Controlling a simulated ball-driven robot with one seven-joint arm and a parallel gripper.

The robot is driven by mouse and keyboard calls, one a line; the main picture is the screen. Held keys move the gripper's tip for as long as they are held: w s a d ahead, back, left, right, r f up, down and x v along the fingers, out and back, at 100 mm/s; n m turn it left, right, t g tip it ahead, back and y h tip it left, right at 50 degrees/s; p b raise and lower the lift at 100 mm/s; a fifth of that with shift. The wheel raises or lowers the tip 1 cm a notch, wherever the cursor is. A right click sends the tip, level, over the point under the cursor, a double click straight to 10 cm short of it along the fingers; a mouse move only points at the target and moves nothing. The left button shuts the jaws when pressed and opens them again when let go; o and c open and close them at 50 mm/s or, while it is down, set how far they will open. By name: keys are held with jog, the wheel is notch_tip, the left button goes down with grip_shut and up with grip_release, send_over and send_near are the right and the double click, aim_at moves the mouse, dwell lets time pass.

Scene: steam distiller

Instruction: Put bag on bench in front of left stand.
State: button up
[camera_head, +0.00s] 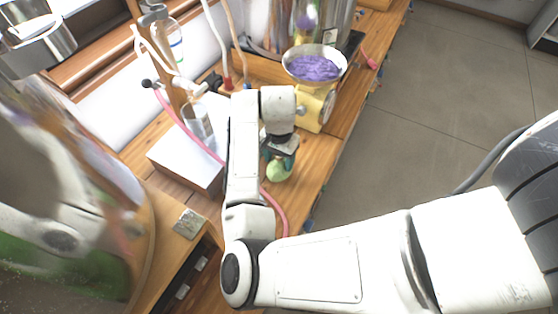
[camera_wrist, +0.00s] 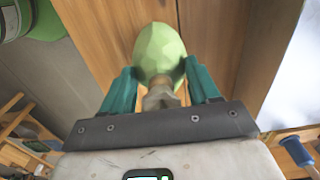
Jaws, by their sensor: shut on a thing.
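The bag (camera_head: 278,171) is a small pale green rounded bundle with a tan neck. It also shows close up in the wrist view (camera_wrist: 160,50). My gripper (camera_head: 282,155) is shut on it, with one teal finger on each side of the bag in the wrist view (camera_wrist: 162,80). The bag is over the wooden bench (camera_head: 315,165), near its right edge; I cannot tell whether it touches the wood. A wooden stand (camera_head: 172,60) with clamps and glassware rises behind and to the left; I cannot tell for sure whether it is the left stand.
A white box (camera_head: 180,160) with a glass beaker (camera_head: 198,122) is left of my gripper. A yellow scale (camera_head: 318,106) with a bowl of purple material (camera_head: 314,68) stands behind. A pink hose (camera_head: 190,133) crosses the bench. A big shiny vessel (camera_head: 75,190) fills the left.

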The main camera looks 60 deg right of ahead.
jog(key=shift+f, duration=0.85)
jog(key=shift+f, duration=0.1)
jog(key=o, duration=1.1)
jog(key=shift+o, duration=0.2)
